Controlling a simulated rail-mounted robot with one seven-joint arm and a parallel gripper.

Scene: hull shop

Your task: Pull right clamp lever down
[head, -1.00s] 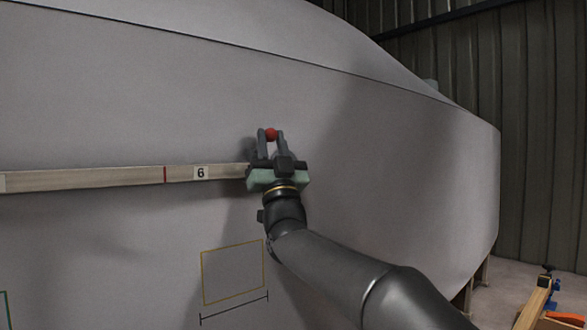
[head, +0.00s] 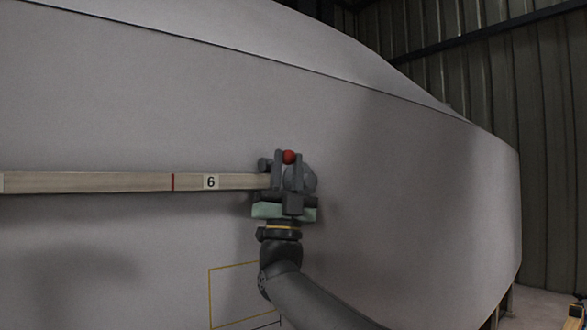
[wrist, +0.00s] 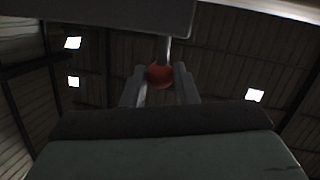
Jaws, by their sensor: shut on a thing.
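The right clamp lever ends in a red ball knob (head: 289,157), at the right end of the wooden batten (head: 120,182) on the hull. The knob sits between the two fingertips of my gripper (head: 288,160), which is shut on it. In the wrist view the red knob (wrist: 160,75) shows between my fingers (wrist: 160,84), with a thin grey rod rising above it. The grey clamp body (head: 306,179) is partly hidden behind my fingers and gripper.
The pale hull side (head: 400,170) fills most of the head view. The batten carries a label "6" and a red mark. A yellow outlined rectangle (head: 211,295) is on the hull below. A corrugated wall (head: 548,130) stands at the right.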

